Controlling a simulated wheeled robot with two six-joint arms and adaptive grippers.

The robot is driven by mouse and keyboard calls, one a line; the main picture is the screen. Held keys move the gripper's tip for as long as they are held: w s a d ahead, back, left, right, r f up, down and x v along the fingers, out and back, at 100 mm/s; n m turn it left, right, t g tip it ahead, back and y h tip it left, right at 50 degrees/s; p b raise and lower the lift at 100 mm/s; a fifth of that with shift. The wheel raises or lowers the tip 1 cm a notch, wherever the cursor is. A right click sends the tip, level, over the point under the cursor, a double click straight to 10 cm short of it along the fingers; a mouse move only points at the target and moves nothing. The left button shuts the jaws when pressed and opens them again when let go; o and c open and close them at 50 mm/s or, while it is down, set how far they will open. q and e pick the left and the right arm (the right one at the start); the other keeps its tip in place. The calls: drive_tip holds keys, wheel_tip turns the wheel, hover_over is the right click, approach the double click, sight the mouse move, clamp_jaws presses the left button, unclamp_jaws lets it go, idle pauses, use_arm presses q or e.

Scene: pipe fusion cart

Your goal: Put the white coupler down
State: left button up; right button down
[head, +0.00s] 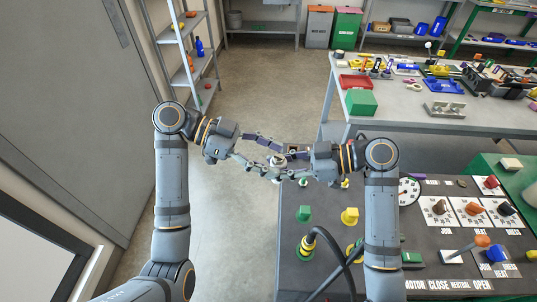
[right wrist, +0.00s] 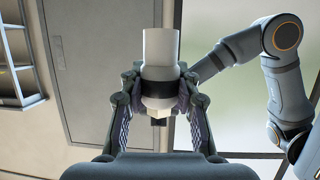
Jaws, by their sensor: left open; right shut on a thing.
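The white coupler (right wrist: 160,52) is a pale cylinder with a dark band around its lower part. My right gripper (right wrist: 157,92) is shut on it at that band, with a finger on each side. In the head view the coupler (head: 278,160) is small and partly hidden between the two grippers. My left gripper (head: 266,154) is open, its fingers around the same spot, facing my right gripper (head: 287,163). Whether the left fingers touch the coupler cannot be told. Both grippers are in the air near the left edge of the dark cart top (head: 290,270).
Behind is a grey workbench (head: 400,120) with a red tray (head: 355,82) and green box (head: 361,102). Open floor lies left of the cart.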

use_arm(q)
drive_tip(key=shift+c, duration=0.3)
drive_tip(key=c, duration=1.2)
clamp_jaws()
use_arm(e)
drive_tip(key=c, duration=0.9)
unclamp_jaws()
drive_tip(key=shift+d, duration=0.1)
drive_tip(key=v, duration=1.2)
